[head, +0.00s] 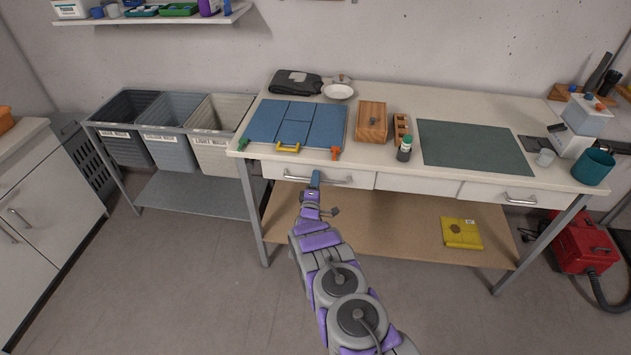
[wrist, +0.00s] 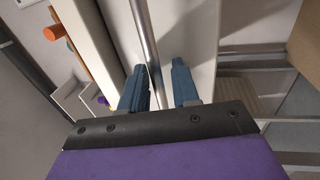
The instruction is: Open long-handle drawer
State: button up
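The long-handle drawer (head: 358,180) is the left drawer under the worktop, with a white front and a long metal bar handle (head: 334,181). It looks shut, with its front about level with the middle panel. My gripper (head: 316,178) is at the left part of this handle. In the wrist view my gripper (wrist: 159,88) has its two blue fingers apart, one on each side of the metal bar (wrist: 146,40). A gap shows between the bar and the fingers, so the bar is not clamped. The white drawer front (wrist: 182,45) fills the area beside the bar.
A right drawer (head: 487,194) has a shorter handle. The worktop (head: 390,100) above holds a blue mat (head: 300,122), a yellow clamp (head: 288,148) and an orange clamp (head: 335,153) near its front edge. Laundry bins (head: 160,130) stand left. The floor in front is clear.

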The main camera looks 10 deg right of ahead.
grip_shut()
dwell(0.3)
jog(key=shift+s+f, duration=0.1)
